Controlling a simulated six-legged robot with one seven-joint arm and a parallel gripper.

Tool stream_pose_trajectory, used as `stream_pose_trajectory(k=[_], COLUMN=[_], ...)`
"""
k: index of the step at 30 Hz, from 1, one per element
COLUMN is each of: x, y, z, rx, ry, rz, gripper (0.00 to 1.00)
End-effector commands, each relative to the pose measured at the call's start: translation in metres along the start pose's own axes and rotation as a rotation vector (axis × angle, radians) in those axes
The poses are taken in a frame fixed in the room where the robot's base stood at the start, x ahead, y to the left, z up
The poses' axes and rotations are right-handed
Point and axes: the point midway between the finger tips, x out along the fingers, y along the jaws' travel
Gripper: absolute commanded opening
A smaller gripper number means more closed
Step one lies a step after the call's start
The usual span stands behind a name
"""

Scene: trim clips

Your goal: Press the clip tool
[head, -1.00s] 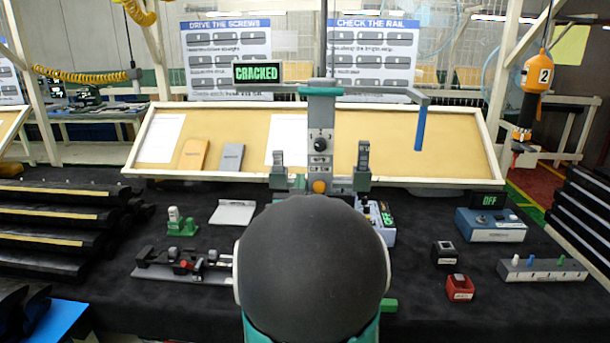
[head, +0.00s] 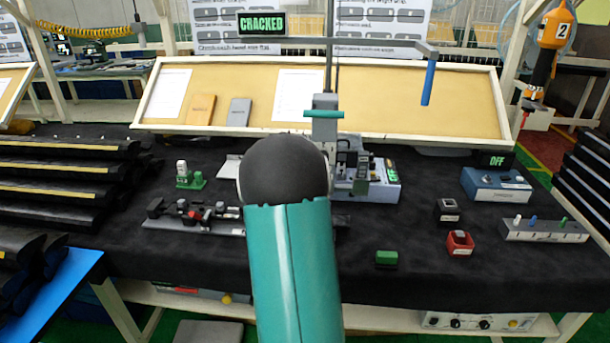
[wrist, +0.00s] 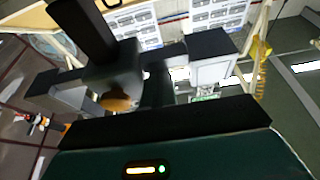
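The clip tool (head: 325,128) is a grey upright unit with a teal cross handle, below a thin vertical rod. Its lower part is hidden behind my black arm joint in the head view. In the wrist view, an orange rounded knob (wrist: 118,101) shows under a dark, blurred body. My gripper is hidden behind my arm in the head view.
A sign (head: 262,24) reads CRACKED. A rail fixture (head: 195,217) lies left of my arm, beside a green stand (head: 190,178). A blue box (head: 495,186) with an OFF display, a red block (head: 460,243) and a green block (head: 386,258) stand right. The front right mat is mostly clear.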

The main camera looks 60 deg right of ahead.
Motion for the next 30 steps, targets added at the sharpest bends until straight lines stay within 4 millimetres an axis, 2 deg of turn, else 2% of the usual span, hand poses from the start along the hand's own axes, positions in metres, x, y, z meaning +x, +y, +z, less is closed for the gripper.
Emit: stream_pose_trajectory(k=[6,19,26,30], x=[-0.005,-0.008,-0.005,0.003], y=[0.001,0.002,0.001,-0.001], z=[0.013,0.018,0.017,0.007], rx=[-0.001,-0.001,-0.001,0.0], ry=[-0.001,-0.01,-0.012,-0.006], rz=[0.0,0.0,-0.001,-0.002], gripper=[0.0,0.0,0.0,0.0])
